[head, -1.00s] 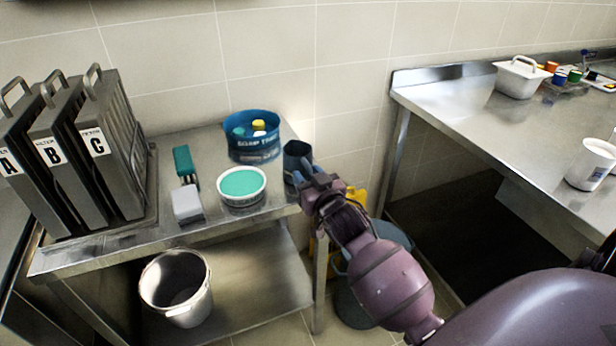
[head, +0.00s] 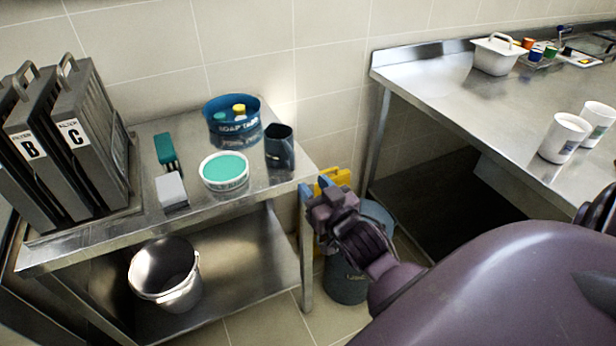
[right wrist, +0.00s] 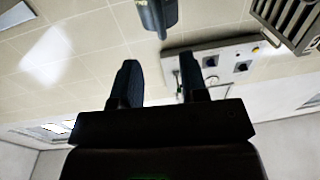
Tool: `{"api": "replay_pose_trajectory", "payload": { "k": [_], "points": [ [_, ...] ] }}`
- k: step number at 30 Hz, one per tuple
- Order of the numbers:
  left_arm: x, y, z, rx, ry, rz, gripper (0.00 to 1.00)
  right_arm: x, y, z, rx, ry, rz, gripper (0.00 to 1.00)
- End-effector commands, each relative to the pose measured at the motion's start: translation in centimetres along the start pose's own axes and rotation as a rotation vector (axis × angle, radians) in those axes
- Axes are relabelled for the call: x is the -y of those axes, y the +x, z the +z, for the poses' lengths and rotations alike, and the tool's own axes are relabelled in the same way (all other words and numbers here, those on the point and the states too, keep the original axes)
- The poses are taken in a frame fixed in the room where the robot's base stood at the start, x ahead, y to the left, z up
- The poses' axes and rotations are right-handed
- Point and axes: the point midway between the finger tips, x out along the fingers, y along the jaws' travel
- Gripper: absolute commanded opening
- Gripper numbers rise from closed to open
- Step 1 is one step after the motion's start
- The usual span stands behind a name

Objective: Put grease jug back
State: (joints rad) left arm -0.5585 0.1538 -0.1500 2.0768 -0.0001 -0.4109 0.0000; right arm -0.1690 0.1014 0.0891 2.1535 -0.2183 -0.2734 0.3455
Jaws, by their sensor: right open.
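A dark blue-grey jug (head: 281,150), which I take to be the grease jug, stands upright at the right end of the steel side table's top (head: 128,218). My right gripper (head: 316,187) is just off that table's right edge, in front of and to the right of the jug, apart from it. In the right wrist view the fingers (right wrist: 160,82) are spread with nothing between them, and the jug (right wrist: 157,14) shows beyond them at the top edge. My left gripper is not in view.
Near the jug are a blue soap tub (head: 232,122), a white tub of green paste (head: 224,172) and a green-handled brush (head: 166,152). Lettered filters (head: 75,140) stand at left. A steel bucket (head: 166,274) is on the lower shelf. A grey bin (head: 346,286) stands below my right gripper.

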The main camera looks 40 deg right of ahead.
Motion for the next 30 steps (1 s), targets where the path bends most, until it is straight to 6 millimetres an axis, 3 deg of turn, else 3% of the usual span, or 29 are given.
{"api": "replay_pose_trajectory", "payload": {
  "k": [4,8,12,15,18,22,30],
  "points": [
    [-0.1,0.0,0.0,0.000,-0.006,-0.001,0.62,0.1,-1.1,1.0,0.028,-0.007,-0.005,0.40],
    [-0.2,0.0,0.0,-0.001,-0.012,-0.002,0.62,0.8,-4.0,5.6,0.160,-0.042,-0.034,0.40],
    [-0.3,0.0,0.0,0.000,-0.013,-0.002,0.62,1.9,-9.5,12.1,0.360,-0.093,-0.089,0.40],
    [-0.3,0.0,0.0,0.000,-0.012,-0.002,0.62,2.8,-13.6,15.7,0.482,-0.121,-0.132,0.40],
    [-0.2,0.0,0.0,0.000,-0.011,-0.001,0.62,3.4,-16.7,18.0,0.568,-0.137,-0.165,0.40],
    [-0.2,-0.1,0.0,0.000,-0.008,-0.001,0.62,3.8,-18.5,19.2,0.618,-0.147,-0.188,0.40],
    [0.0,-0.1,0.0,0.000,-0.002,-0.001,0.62,3.8,-18.6,19.3,0.621,-0.148,-0.190,0.40]
  ]
}}
